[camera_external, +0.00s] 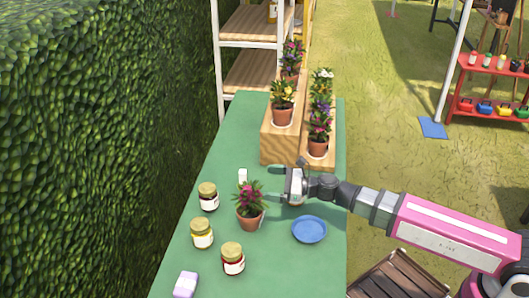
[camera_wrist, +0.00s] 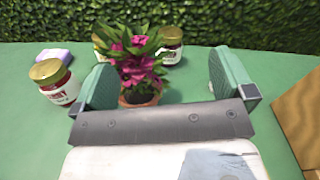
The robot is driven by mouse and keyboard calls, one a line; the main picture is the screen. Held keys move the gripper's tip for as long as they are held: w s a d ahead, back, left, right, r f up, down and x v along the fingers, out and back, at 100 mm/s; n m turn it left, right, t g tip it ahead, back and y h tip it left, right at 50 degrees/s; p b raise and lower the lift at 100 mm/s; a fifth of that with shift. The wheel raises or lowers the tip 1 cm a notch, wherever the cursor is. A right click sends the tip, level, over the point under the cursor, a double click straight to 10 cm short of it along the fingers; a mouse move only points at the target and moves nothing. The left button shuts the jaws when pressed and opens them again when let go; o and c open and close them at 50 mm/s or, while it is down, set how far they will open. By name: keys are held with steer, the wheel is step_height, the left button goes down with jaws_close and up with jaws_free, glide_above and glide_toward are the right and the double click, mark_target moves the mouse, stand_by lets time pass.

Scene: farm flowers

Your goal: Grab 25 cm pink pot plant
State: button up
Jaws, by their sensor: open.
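The pink-flowered plant (camera_external: 249,205) stands upright in a small terracotta pot on the green table. In the wrist view, its magenta flowers (camera_wrist: 135,68) and green leaves show ahead of my gripper, nearer the left finger. Its pot (camera_wrist: 143,98) is partly hidden behind the grey front edge of my gripper. My gripper (camera_external: 274,188) is low over the table, just right of the plant, pointing left at it. In the wrist view my gripper (camera_wrist: 166,72) is open, with the two green-padded fingers wide apart. The gap to the plant is hard to judge.
Jars (camera_external: 208,197) (camera_external: 202,233) (camera_external: 233,259) stand left and in front of the plant. A blue plate (camera_external: 309,230) lies below my gripper's right side. A wooden stepped stand (camera_external: 283,150) with several potted plants is behind. A small white item (camera_external: 242,176) lies behind the plant.

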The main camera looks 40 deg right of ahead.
steer(key=m, duration=0.2)
glide_above(253, 214)
steer(key=v, duration=0.3)
step_height(253, 214, down, 4)
steer(key=shift+r+g, duration=0.1)
steer(key=shift+g, duration=0.2)
steer(key=shift+a+f, duration=0.15)
steer(key=shift+f, duration=1.5)
step_height(253, 214, down, 3)
steer(key=shift+f, duration=0.15)
steer(key=shift+w+a+f, duration=0.25)
steer(key=shift+w+a, duration=0.75)
steer(key=shift+a, duration=0.05)
steer(key=c, duration=0.8)
